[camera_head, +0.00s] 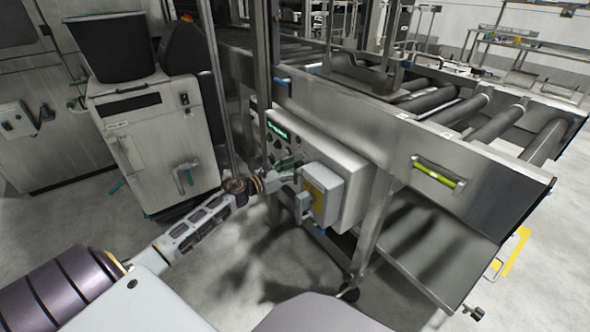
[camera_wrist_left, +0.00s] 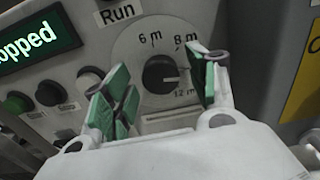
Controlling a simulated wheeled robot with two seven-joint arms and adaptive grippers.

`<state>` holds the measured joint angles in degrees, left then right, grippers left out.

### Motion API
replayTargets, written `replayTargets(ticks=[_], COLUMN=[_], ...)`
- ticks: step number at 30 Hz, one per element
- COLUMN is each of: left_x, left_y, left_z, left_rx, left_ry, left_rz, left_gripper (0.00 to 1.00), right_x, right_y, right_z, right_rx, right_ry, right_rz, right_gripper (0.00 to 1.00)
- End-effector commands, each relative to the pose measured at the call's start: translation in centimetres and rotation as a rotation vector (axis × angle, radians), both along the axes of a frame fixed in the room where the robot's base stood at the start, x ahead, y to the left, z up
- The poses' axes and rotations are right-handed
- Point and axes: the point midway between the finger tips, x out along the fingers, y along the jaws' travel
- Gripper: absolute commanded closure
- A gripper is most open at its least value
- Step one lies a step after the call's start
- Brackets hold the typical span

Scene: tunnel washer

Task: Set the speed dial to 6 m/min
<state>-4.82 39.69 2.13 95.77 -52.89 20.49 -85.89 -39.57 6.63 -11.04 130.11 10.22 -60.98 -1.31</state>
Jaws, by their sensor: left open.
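The speed dial (camera_wrist_left: 160,73) is a black knob on a round light plate in the left wrist view. The plate carries the marks 6 m at upper left, 8 m at upper right and 12 m at lower right. The knob appears turned toward the right, but its exact setting is hard to tell. My left gripper (camera_wrist_left: 163,82) is open, its green-padded fingers on either side of the knob in the picture; contact cannot be told. In the head view the left gripper (camera_head: 286,174) is at the control panel (camera_head: 347,178), partly hiding its face. My right gripper is not in view.
A lit green display (camera_wrist_left: 38,46) reading "opped" and several buttons (camera_wrist_left: 50,93) sit left of the dial. A box with a yellow label (camera_head: 322,192) juts out beside the panel. A roller conveyor (camera_head: 450,140) stands behind, and a grey cabinet (camera_head: 150,135) stands left.

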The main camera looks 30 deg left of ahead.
Motion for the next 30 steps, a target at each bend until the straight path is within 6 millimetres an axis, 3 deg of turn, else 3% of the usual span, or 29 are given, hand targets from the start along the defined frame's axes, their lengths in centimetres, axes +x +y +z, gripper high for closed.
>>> replayTargets(ticks=[15,25,30], left_x=[0.51,0.49,0.50], left_y=[-0.19,-0.19,-0.18], left_z=[0.03,0.03,0.04], left_rx=[0.001,0.001,-0.003], left_ry=[0.000,0.000,0.001], left_rz=[0.001,0.001,0.001], left_gripper=[0.43,0.85,0.87], right_x=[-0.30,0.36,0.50], right_y=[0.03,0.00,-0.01], right_z=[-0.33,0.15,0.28], right_rx=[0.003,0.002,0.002], right_ry=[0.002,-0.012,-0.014], right_rz=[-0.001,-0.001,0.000], right_gripper=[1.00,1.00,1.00])
